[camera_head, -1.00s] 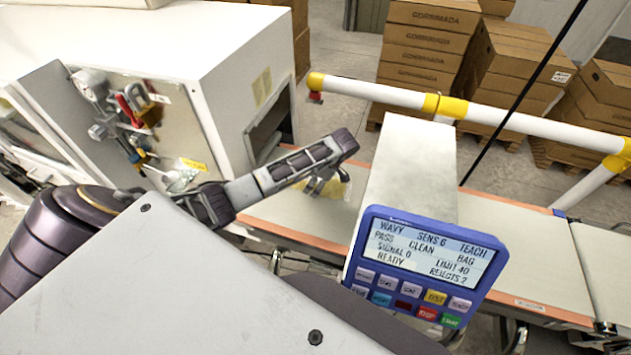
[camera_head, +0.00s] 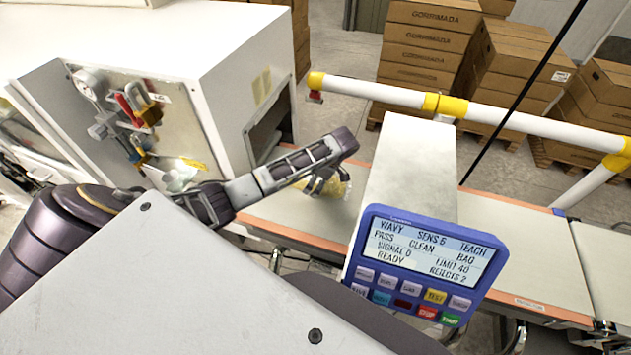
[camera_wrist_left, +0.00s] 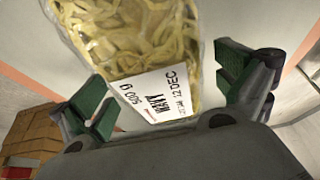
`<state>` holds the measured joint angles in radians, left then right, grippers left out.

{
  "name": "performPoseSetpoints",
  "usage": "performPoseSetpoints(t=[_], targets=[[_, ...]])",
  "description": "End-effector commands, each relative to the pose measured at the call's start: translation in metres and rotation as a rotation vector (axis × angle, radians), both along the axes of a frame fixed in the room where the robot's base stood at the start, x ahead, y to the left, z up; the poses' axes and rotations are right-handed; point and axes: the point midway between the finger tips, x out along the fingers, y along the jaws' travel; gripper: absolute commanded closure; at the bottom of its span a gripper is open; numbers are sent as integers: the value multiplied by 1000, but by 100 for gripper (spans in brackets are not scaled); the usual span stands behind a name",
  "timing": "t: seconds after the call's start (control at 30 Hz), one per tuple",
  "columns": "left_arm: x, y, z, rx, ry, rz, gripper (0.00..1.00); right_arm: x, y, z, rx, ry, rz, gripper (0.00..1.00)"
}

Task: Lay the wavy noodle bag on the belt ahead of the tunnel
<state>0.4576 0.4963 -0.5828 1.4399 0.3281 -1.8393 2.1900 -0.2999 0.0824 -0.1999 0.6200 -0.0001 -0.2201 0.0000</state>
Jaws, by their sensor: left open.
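The wavy noodle bag (camera_head: 334,186) lies on the belt (camera_head: 300,215), just left of the tunnel (camera_head: 412,165), partly hidden by my left gripper in the head view. In the left wrist view the bag (camera_wrist_left: 135,45) is clear, with yellow noodles and a white label reading WAVY, 500 g. My left gripper (camera_head: 322,186) is over the bag's near end. Its green-padded fingers (camera_wrist_left: 165,95) stand wide apart, one on each side of the label end, with visible gaps to the bag. My right gripper is not in view.
A blue display panel (camera_head: 425,265) reading WAVY and READY stands in front of the tunnel. A white cabinet (camera_head: 235,75) with an opening is at the belt's left. A white and yellow rail (camera_head: 500,118) runs behind; cartons (camera_head: 425,45) are stacked beyond.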

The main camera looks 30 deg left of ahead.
Motion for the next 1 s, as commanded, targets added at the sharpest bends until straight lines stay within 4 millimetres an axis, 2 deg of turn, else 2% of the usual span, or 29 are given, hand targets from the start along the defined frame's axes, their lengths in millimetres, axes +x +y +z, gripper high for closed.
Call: performPoseSetpoints(t=[0.27,0.43,0.6,1.0], targets=[[3,-10,23,-1,-4,0,0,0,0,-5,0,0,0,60],[6,-20,45,-3,-4,0,0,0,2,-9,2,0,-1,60],[8,-28,71,1,-3,0,0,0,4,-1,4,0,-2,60],[10,-34,88,2,-5,-1,0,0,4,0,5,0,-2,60]])
